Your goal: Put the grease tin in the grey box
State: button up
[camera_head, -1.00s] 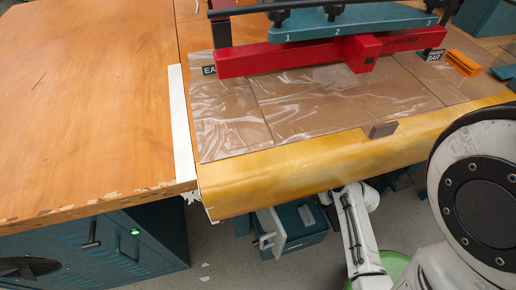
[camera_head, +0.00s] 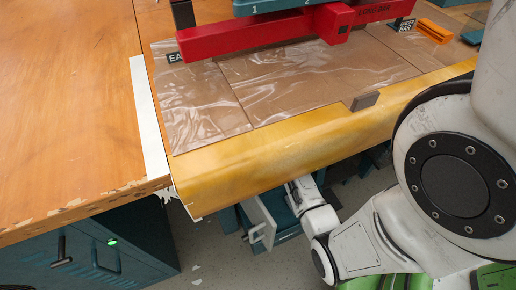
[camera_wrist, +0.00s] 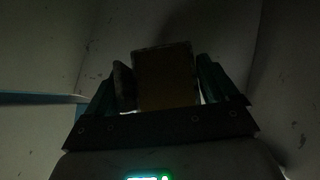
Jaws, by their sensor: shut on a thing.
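In the dark wrist view my gripper (camera_wrist: 163,65) has its two fingers either side of a brownish, squarish thing (camera_wrist: 166,80) with a dark rim. The gripper is shut on it. The light is too poor to tell for certain whether this is the grease tin. Pale grey surfaces (camera_wrist: 40,55) lie around and beyond the fingers; I cannot tell whether they belong to the grey box. In the head view my arm reaches under the yellow bench edge, and the gripper is hidden there. No grease tin or grey box can be made out for certain in that view.
The bench's rounded yellow front edge (camera_head: 270,158) overhangs my arm. Below it stands a teal unit with a pale grey, handled front (camera_head: 262,221). A teal cabinet (camera_head: 110,240) is at lower left. A red bar (camera_head: 270,40) and plastic sheeting (camera_head: 200,105) occupy the bench top.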

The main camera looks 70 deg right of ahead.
jog(key=shift+w+d, duration=0.2)
jog(key=shift+w, duration=0.2)
jog(key=f+b, duration=0.2)
jog(key=f, duration=0.1)
jog(key=shift+w+d+f+b, duration=0.1)
jog(key=shift+w+f+b, duration=0.1)
jog(key=shift+f+b, duration=0.15)
jog(key=shift+r, duration=0.15)
jog(key=o, duration=1.1)
jog(key=p+v, duration=0.3)
jog(key=v, duration=0.3)
jog(key=shift+r+p, duration=0.15)
jog(key=shift+p, duration=0.15)
jog(key=shift+s+a+r, duration=0.25)
jog(key=shift+s+r, duration=0.1)
jog(key=shift+s, duration=0.15)
